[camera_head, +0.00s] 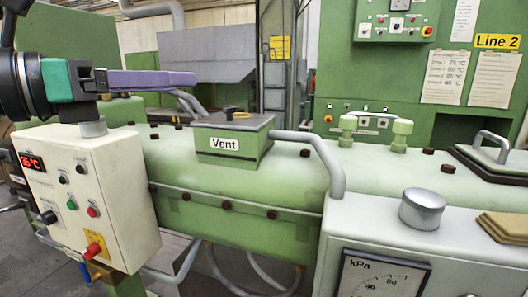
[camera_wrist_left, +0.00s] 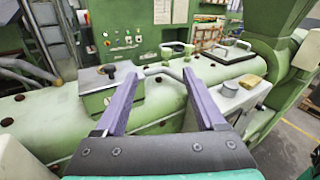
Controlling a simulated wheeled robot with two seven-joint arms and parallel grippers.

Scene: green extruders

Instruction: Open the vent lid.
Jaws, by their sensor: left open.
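The vent (camera_head: 232,143) is a green box labelled "Vent" on top of the long green barrel. Its grey lid (camera_head: 215,121) lies flat and closed, with a small dark knob (camera_head: 233,111) on top. My left gripper (camera_head: 196,79) comes in from the left, with purple fingers above and left of the lid, touching nothing. In the left wrist view the open fingers (camera_wrist_left: 161,73) are spread wide and empty. The vent lid (camera_wrist_left: 93,78) and its knob (camera_wrist_left: 106,70) show to the left of the fingers there. My right gripper is in neither view.
A bent grey pipe (camera_head: 325,156) runs just right of the vent. A white control box (camera_head: 95,185) stands at the left below my arm. A grey cabinet with a round cap (camera_head: 422,207) and a kPa gauge (camera_head: 380,278) is at the right. Dark bolts dot the barrel.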

